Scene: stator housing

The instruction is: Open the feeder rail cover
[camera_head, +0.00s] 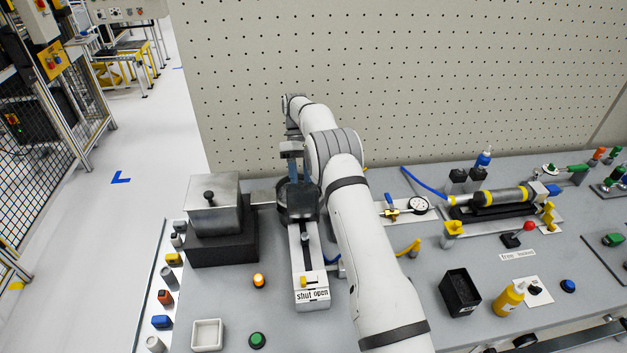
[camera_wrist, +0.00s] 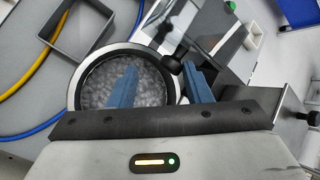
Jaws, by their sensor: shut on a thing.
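The feeder rail (camera_head: 309,262) is a light metal strip running forward from the dark round feeder bowl (camera_head: 283,213). A black knob (camera_head: 304,239) stands on the rail. A yellow marker sits just behind the "shut open" label (camera_head: 312,295). My gripper (camera_head: 291,170) points down over the bowl. In the wrist view, the two blue fingers of my gripper (camera_wrist: 160,70) are apart, with the bowl of grey parts (camera_wrist: 105,88) beneath. A black knob (camera_wrist: 172,64) shows between them, close to the right fingertip; contact with the left is not clear. The cover's own edges are hard to make out.
A metal box with a black knob (camera_head: 213,205) stands close left of the bowl. My arm crosses the bench just right of the rail. A gauge (camera_head: 418,205) and a yellow-black cylinder (camera_head: 497,197) lie further right. An orange lamp (camera_head: 259,281) stands left of the rail.

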